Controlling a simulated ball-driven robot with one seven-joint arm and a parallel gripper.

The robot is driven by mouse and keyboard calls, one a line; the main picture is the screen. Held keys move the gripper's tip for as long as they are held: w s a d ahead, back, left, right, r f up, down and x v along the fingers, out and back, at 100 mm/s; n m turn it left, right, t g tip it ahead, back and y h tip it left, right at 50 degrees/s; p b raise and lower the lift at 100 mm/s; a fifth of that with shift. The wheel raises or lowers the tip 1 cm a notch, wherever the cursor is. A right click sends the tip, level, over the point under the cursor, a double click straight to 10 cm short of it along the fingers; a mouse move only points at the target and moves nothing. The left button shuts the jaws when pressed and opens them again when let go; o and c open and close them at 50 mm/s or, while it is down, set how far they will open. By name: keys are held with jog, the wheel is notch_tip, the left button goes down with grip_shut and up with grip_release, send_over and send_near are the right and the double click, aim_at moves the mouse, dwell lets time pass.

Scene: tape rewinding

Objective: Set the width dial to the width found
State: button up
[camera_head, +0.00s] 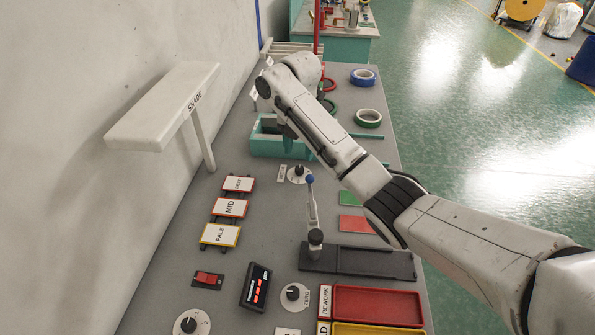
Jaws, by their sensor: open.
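Three white dials with dark knobs show. One dial (298,174) lies just in front of the teal holder, beside a small label too small to read. A second dial (294,296), marked ZERO, is right of the dark display. A third dial (191,323) is at the bottom left, partly cut off. I cannot tell which is the width dial. The dark display (256,287) shows red lit marks, too small to read. My gripper (287,138) is open and points down near the teal holder, just beyond the first dial. My wrist and arm hide part of it.
The teal holder (265,145) and an upright lever (313,215) on a dark base stand near the arm. PALE, MID and DEEP cards (230,208) lie left. A white SHADE shelf (165,110) overhangs them. A red tray (375,305) is at front right. Tape rolls (368,118) lie at the back.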

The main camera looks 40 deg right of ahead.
aim_at(299, 168)
jog(key=shift+s+f, duration=0.1)
jog(key=shift+f, duration=2.95)
jog(key=shift+c, duration=0.5)
grip_shut()
